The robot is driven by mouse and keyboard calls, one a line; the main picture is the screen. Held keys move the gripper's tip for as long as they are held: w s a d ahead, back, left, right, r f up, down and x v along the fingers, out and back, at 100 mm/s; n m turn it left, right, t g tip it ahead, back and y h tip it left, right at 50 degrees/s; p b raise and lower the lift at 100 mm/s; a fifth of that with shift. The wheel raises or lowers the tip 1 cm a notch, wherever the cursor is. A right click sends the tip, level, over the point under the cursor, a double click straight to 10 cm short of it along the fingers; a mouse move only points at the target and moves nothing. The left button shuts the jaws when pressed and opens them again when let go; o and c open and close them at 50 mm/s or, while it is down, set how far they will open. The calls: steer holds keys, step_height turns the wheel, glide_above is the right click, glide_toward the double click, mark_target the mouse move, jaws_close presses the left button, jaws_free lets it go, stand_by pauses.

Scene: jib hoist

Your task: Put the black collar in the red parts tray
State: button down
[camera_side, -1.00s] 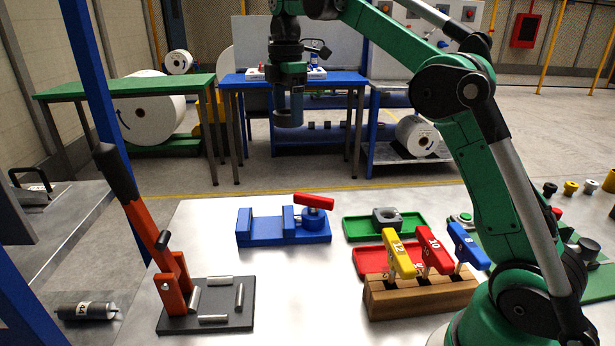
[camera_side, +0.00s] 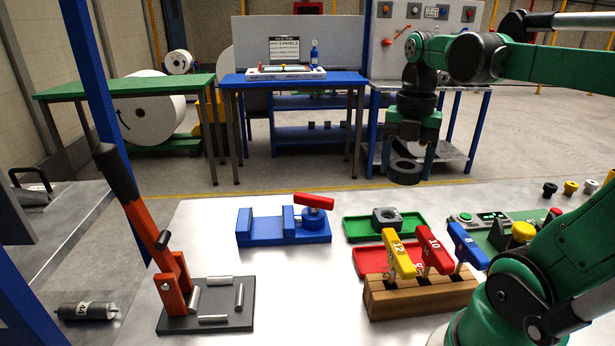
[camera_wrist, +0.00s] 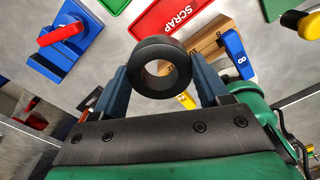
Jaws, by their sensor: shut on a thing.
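The black collar (camera_side: 405,171) is a thick dark ring. My gripper (camera_side: 408,158) is shut on it and holds it in the air above the back edge of the table, beyond the trays. In the wrist view the collar (camera_wrist: 160,67) sits between both fingers of my gripper (camera_wrist: 163,82). The red parts tray (camera_side: 372,262) lies on the table behind the wooden block, partly hidden by the yellow handle. In the wrist view the red tray (camera_wrist: 168,17) reads "SCRAP" and shows no part in its visible area.
A green tray (camera_side: 362,229) holding a grey nut (camera_side: 386,218) lies behind the red one. A wooden block (camera_side: 420,297) with upright yellow, red and blue handles stands in front. A blue vise (camera_side: 282,226) and an orange lever press (camera_side: 172,280) are to the left.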

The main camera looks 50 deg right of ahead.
mark_target(387, 261)
step_height(387, 261, down, 18)
steer(key=shift+f, duration=0.1)
stand_by(0.6)
steer(key=shift+f, duration=0.15)
steer(key=shift+c, duration=1.4)
jaws_free()
step_height(387, 261, up, 12)
steer(key=shift+r, duration=0.2)
